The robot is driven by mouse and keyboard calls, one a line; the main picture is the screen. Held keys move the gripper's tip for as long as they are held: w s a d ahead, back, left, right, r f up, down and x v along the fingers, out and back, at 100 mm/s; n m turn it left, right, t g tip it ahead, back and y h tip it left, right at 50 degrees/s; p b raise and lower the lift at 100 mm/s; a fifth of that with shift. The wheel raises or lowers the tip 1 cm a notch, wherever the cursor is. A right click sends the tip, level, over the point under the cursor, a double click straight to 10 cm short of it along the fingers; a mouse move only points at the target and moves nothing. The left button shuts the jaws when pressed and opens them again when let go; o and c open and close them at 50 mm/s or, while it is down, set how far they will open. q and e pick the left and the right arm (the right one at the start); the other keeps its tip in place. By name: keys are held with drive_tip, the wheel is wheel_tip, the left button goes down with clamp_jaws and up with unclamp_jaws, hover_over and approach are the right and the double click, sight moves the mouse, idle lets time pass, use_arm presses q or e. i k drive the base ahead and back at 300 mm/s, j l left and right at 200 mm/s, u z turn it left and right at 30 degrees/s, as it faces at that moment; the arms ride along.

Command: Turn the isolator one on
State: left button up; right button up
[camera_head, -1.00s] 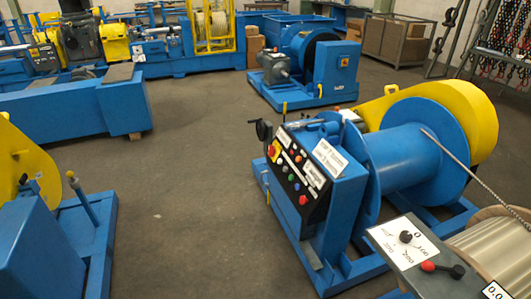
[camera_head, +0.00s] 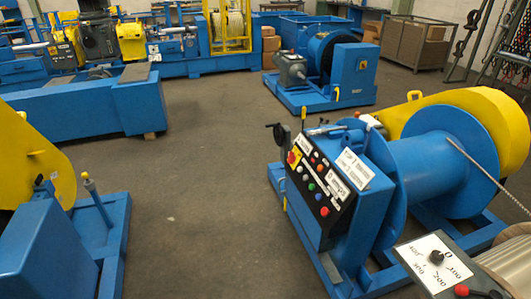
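A blue winch with a large spool (camera_head: 430,180) stands at the right, with a sloped black control panel (camera_head: 318,178) on its left side. The panel carries several coloured buttons, white labels and, near its upper left, a red knob on a yellow plate (camera_head: 293,157) that looks like an isolator switch. The label text is too blurred to read, so I cannot tell which is isolator one. A grey box with a white dial plate (camera_head: 440,258) and black knob is at the lower right, with a red-tipped lever (camera_head: 461,290). Neither of my grippers is in view.
Open grey floor (camera_head: 200,190) lies left of the winch. A blue frame with a yellow guard (camera_head: 35,160) stands at the lower left. A long blue bench (camera_head: 85,110) and another blue machine (camera_head: 320,65) stand farther back. A wooden reel (camera_head: 505,260) is at the lower right.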

sight(291, 157)
drive_tip(key=i+j+u, duration=0.3)
drive_tip(key=i, duration=0.25)
drive_tip(key=i+j+u, duration=0.25)
drive_tip(key=i, duration=0.3)
drive_tip(key=i+u, duration=0.3)
drive_tip(key=i, duration=0.3)
